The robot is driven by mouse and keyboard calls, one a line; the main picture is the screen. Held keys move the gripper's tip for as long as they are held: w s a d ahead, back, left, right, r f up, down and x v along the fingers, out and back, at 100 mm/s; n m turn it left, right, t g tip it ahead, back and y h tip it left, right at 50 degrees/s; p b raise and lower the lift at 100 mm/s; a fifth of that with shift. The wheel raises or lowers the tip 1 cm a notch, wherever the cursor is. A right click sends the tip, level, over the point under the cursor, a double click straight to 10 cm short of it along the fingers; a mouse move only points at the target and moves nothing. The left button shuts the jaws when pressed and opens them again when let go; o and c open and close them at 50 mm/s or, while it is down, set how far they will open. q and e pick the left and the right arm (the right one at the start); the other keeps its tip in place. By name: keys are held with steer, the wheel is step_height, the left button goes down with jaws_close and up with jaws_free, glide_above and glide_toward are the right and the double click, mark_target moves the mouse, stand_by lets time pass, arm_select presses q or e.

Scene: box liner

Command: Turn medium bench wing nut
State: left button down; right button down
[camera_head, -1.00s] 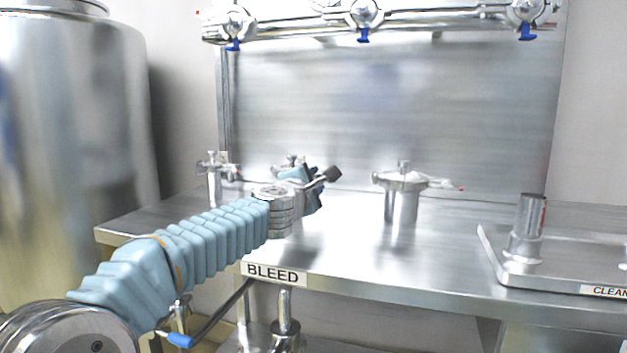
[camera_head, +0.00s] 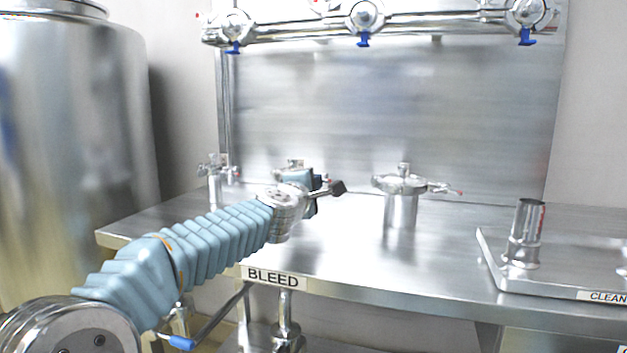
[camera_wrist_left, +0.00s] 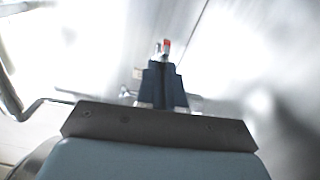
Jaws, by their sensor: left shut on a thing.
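The medium bench fitting (camera_head: 294,164) stands near the back of the steel bench, mostly hidden behind my left gripper in the head view. My left gripper (camera_head: 314,182) is at this fitting. In the left wrist view, the dark fingers of my left gripper (camera_wrist_left: 165,64) are closed together on the wing nut (camera_wrist_left: 166,44), whose red tip shows just past the fingertips. The rest of the wing nut and its clamp is hidden or blurred by glare. My right gripper is not in view.
A smaller fitting (camera_head: 214,175) stands to the left and a larger one (camera_head: 401,195) to the right, with a red-tipped wing nut. A raised tray (camera_head: 560,275) with a short steel tube (camera_head: 526,228) is at right. The bench front is clear.

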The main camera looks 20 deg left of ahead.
arm_select(q)
steer(key=shift+m, duration=0.6)
steer(key=c, duration=1.3)
jaws_free()
steer(key=shift+o, duration=0.2)
steer(key=s, duration=1.3)
steer(key=shift+s+a, duration=0.25)
steer(key=shift+s, duration=0.15)
